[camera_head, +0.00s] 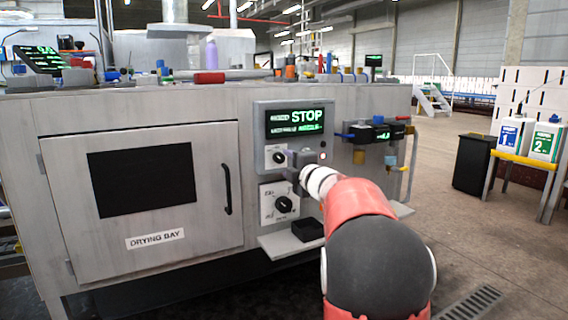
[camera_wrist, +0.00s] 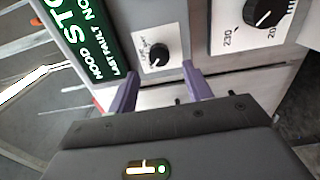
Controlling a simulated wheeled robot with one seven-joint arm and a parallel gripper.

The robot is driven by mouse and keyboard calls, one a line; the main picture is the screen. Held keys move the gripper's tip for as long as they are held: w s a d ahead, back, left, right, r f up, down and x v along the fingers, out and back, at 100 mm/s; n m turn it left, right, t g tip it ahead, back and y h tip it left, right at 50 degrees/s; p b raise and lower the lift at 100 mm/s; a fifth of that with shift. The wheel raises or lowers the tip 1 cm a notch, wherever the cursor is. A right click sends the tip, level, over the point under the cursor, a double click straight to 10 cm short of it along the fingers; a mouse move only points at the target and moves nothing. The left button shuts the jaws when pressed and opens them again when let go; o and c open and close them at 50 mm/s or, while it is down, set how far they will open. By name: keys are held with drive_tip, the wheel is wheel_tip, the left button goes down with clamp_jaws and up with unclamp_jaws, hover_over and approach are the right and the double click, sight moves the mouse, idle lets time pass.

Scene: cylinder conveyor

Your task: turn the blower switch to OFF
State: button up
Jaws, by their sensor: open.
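A small black rotary knob (camera_head: 279,157) sits on a white plate on the machine front, below the green-lit display (camera_head: 294,122) that reads STOP. The knob also shows in the wrist view (camera_wrist: 158,54), on a plate with print too small to read. It appears to be the blower switch; its setting is unclear. My gripper (camera_head: 290,165) is in front of the panel at the knob's right. In the wrist view my gripper's (camera_wrist: 160,74) two purple fingers are apart and empty. The knob shows beyond the gap between them, apparently not touched.
A larger black dial (camera_head: 284,204) with numbers sits below the small knob and shows at the upper right in the wrist view (camera_wrist: 264,11). A shelf (camera_head: 283,244) juts out beneath. Valves and coloured fittings (camera_head: 377,135) project to the right. The drying bay door (camera_head: 147,195) is closed.

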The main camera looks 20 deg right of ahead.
drive_tip(key=s, duration=0.3)
drive_tip(key=shift+s, duration=0.1)
idle(0.3)
drive_tip(key=s+a+f+m+g+h, duration=0.1)
drive_tip(key=s+a+m+g+h, duration=0.35)
drive_tip(key=s+m, duration=0.65)
drive_tip(key=s+a+f+m+g+y, duration=0.1)
drive_tip(key=s+a+f+m+g, duration=0.1)
drive_tip(key=s+a+f, duration=0.5)
drive_tip(key=s+a+f+m+g+y, duration=0.1)
drive_tip(key=s+a+f+m+g, duration=0.3)
drive_tip(key=s, duration=0.6)
drive_tip(key=s+a+f+m+g+y, duration=0.1)
drive_tip(key=s+a+f+y, duration=0.1)
drive_tip(key=s+a+f, duration=0.45)
wheel_tip(320, 180, up, 13)
drive_tip(key=s+p, duration=0.2)
drive_tip(key=p, duration=1.1)
drive_tip(key=shift+s+d+f+m+g, duration=0.15)
drive_tip(key=shift+s+d+m+g, duration=0.2)
drive_tip(key=shift+s+g, duration=0.1)
